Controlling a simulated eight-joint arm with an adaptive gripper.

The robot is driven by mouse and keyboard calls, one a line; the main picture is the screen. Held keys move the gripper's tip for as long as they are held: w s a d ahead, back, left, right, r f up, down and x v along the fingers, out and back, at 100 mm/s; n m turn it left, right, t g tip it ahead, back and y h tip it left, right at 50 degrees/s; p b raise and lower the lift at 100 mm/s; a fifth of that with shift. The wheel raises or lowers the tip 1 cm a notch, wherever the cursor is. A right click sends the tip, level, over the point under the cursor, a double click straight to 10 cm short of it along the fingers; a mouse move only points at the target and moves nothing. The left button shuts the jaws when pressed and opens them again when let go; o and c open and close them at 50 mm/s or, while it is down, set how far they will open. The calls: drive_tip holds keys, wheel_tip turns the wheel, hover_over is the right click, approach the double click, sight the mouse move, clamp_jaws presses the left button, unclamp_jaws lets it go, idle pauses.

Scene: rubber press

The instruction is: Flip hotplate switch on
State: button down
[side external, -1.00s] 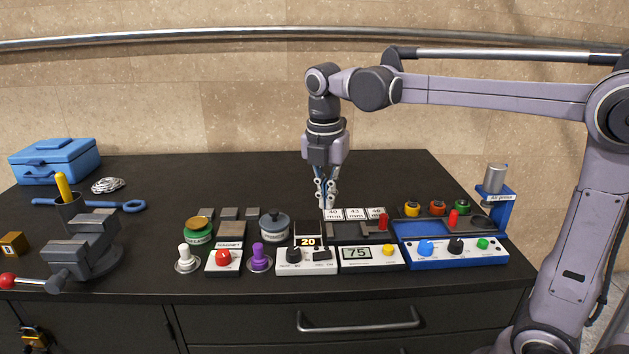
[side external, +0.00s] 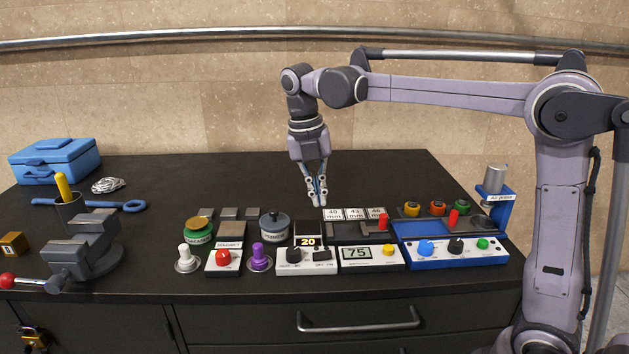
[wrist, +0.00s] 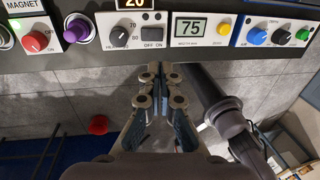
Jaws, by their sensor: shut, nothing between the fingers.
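The hotplate unit (side external: 307,268) is a white-fronted box with a display reading 20, a black knob (side external: 293,255) and a black rocker switch (side external: 322,254) marked OFF and ON. In the wrist view the switch (wrist: 152,34) is near the top, right of the knob (wrist: 119,36); I cannot tell which way it is set. My gripper (side external: 318,204) is shut and empty, tilted with its fingertips in the air above the bench by the unit, apart from the switch. In the wrist view the fingertips (wrist: 160,69) show below the switch.
A panel reading 75 (side external: 371,258) with a yellow button adjoins on the right, then a blue press panel (side external: 455,251). A purple knob (side external: 260,255) and the red-knobbed magnet box (side external: 223,262) stand left. A grey lidded pot (side external: 274,226) stands behind. The bench's back is clear.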

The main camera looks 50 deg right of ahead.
sight(328, 254)
drive_tip(key=f, duration=0.4)
drive_tip(key=s+d+f, duration=0.1)
drive_tip(key=f, duration=0.8)
drive_tip(key=shift+s+d, duration=0.25)
drive_tip(key=shift+s+d+f+t+y, duration=0.1)
drive_tip(key=shift+f+t+y, duration=0.2)
drive_tip(key=shift+w+a+r, duration=0.2)
drive_tip(key=shift+w+a, duration=0.35)
drive_tip(key=shift+r, duration=0.15)
